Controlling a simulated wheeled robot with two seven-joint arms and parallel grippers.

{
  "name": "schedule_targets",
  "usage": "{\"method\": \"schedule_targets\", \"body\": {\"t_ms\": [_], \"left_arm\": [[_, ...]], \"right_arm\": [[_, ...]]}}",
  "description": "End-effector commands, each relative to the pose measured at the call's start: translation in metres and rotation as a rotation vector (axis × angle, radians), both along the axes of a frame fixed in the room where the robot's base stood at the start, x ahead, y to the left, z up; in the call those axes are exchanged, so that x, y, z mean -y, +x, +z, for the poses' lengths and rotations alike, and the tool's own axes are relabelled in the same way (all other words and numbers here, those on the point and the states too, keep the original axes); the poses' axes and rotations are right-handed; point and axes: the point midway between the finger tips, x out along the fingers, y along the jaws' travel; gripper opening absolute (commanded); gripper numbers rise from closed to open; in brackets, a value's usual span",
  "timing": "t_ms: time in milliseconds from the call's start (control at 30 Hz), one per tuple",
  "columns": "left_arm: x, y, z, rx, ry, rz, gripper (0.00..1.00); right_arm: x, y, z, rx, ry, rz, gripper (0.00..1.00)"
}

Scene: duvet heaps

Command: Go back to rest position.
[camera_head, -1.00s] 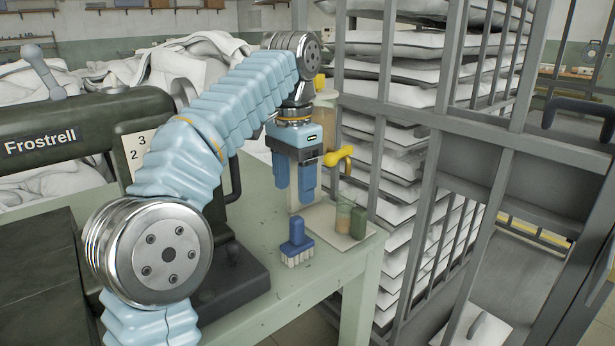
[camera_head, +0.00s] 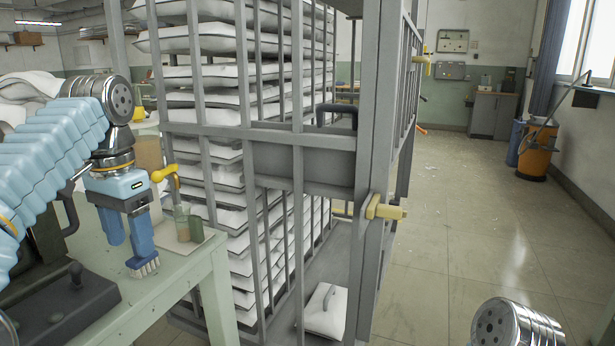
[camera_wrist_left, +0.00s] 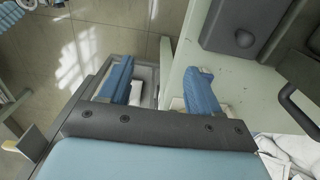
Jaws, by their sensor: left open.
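My left gripper (camera_head: 127,246) hangs at the left of the head view over the pale green bench (camera_head: 172,290), fingers pointing down. Its two blue fingers are apart, with nothing between them in the left wrist view (camera_wrist_left: 160,82). A small brush with pale bristles (camera_head: 146,267) stands on the bench; its handle is largely hidden behind a finger, and I cannot tell whether they touch. A metal joint of my right arm (camera_head: 515,327) shows at the bottom right; the right gripper is out of view.
A tall grey barred rack (camera_head: 300,210) of folded white bedding stands just right of the bench. A glass (camera_head: 182,222) and a green block (camera_head: 196,228) sit on a tray near its edge.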

Motion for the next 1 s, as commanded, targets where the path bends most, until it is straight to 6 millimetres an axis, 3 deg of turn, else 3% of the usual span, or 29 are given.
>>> {"method": "schedule_targets", "body": {"t_ms": [367,567,767,867,1000], "left_arm": [[0.017,0.039,-0.054,0.005,-0.002,-0.010,0.63],[0.033,0.068,-0.111,0.006,-0.014,-0.016,0.63],[0.058,0.094,-0.204,0.005,-0.053,-0.010,0.63],[0.076,0.099,-0.277,-0.003,-0.093,0.009,0.63],[0.107,0.079,-0.395,-0.015,-0.177,0.075,0.63]], "right_arm": [[0.000,0.000,0.000,0.000,0.000,0.000,0.48],[0.000,0.000,0.000,0.000,0.000,0.000,0.48],[0.000,0.000,0.000,0.000,0.000,0.000,0.48],[0.000,0.000,0.000,0.000,0.000,0.000,0.48],[0.000,0.000,0.000,0.000,0.000,0.000,0.48]]}}
